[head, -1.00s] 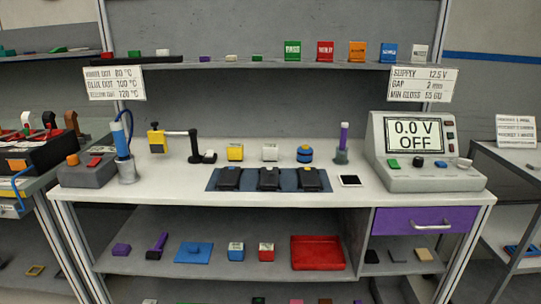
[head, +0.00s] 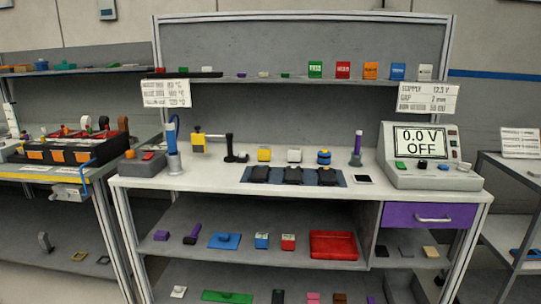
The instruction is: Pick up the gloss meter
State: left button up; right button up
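No object carries a readable gloss meter label, so I cannot tell which one it is. On the white bench top (head: 215,182) stand a yellow block (head: 264,154), a white block (head: 294,155) and a round blue device (head: 323,157) with an orange-yellow top. Several black modules (head: 293,175) lie on a dark blue mat (head: 337,181). On the shelf below are a blue flat block with a knob (head: 224,241), a blue-and-white box (head: 261,241) and a red-and-white box (head: 288,242). Neither gripper is in view.
A grey power supply (head: 434,177) reading 0.0 V OFF stands at the bench's right end. A yellow-headed stand (head: 199,143) and a blue-handled tool in a holder (head: 172,147) are at left. A red tray (head: 334,246) is below. Side tables flank the bench.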

aim_at(293, 154)
jog(key=u, duration=0.65)
jog(key=i, duration=0.9)
jog(key=u, duration=0.3)
